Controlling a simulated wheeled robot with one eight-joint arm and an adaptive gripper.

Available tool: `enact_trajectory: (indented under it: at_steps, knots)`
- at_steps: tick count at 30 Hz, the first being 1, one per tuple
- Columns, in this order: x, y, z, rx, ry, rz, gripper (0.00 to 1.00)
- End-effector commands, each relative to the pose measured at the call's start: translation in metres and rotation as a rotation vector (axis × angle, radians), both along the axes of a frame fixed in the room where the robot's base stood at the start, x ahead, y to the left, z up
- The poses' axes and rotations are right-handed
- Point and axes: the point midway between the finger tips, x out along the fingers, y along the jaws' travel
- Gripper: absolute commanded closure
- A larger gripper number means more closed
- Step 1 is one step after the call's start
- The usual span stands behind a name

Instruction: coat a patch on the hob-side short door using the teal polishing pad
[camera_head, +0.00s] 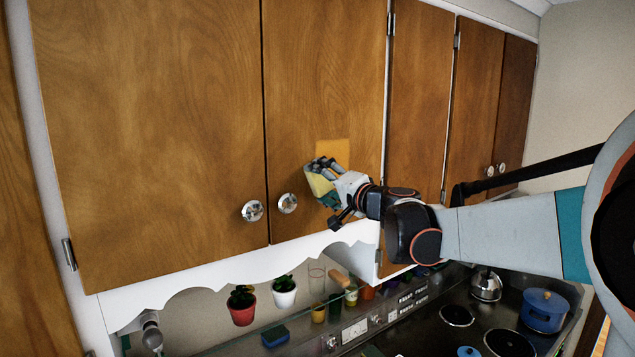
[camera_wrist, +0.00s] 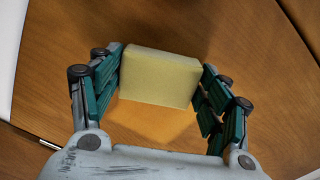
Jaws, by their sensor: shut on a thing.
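My gripper (camera_head: 325,178) is shut on a pad (camera_head: 318,186) with a pale yellow face, held at the second wooden door from the left (camera_head: 320,70). In the wrist view my gripper (camera_wrist: 161,65) has its teal-lined fingers on both sides of the pad (camera_wrist: 160,78). Teal shows near the pad's lower edge in the head view, but I cannot tell whether it is pad or finger. A lighter orange patch (camera_head: 333,149) lies on this door, partly behind my gripper; it also shows in the wrist view (camera_wrist: 150,122). I cannot tell whether the pad touches the door.
Round knobs (camera_head: 287,203) (camera_head: 252,211) sit left of my gripper. A taller door (camera_head: 420,100) is to the right.

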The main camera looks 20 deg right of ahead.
Motion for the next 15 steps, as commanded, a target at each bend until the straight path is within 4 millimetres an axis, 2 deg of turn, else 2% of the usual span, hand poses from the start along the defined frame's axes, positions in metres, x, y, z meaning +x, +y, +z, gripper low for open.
enact_trajectory:
  at_steps: [11,15]
  knots:
    - [-0.0012,0.0043,0.0002,0.000,0.000,0.000,0.49]
    - [-0.0100,0.0020,0.0005,0.000,0.000,-0.001,0.49]
